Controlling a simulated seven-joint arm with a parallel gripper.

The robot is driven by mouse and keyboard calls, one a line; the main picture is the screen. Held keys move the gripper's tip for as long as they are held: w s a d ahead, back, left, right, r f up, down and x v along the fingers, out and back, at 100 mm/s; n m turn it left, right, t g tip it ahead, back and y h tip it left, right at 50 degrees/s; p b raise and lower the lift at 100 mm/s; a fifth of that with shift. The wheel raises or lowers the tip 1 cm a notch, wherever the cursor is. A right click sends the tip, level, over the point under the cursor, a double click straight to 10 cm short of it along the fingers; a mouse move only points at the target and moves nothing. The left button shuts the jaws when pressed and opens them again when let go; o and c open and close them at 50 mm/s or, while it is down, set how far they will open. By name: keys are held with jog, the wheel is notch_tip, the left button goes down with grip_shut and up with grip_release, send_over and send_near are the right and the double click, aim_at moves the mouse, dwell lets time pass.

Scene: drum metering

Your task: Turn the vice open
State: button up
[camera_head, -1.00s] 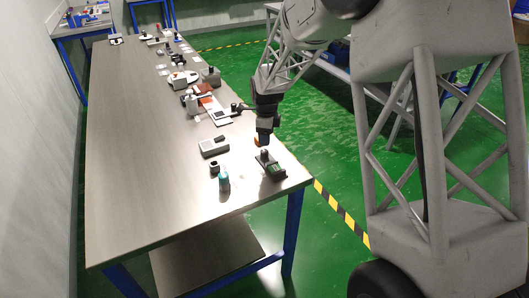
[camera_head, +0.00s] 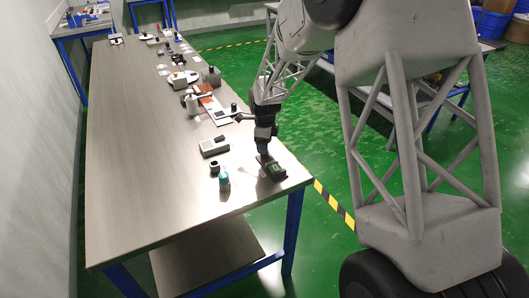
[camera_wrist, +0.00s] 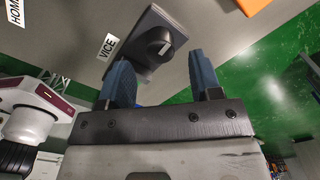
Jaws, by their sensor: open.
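In the wrist view, a dark grey block with a round black knob (camera_wrist: 157,43) lies beside a white label reading VICE (camera_wrist: 109,46). My gripper (camera_wrist: 160,65) is open, with its two blue fingers apart. The knob appears between and beyond the fingertips, and I see no contact. In the head view, my gripper (camera_head: 263,152) points down over a small dark device with a green face (camera_head: 275,169) near the table's front right corner. This is probably the vice; my gripper hides its upper part.
A grey box-shaped device (camera_head: 213,146), a dark cup (camera_head: 214,168) and a teal bottle (camera_head: 224,180) stand to the left. Several other devices line the table's far right side. The table (camera_head: 150,180) is bare on the left. A HOME label (camera_wrist: 14,11) shows in the wrist view.

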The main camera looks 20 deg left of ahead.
jog(key=shift+f, duration=2.05)
jog(key=c, duration=0.9)
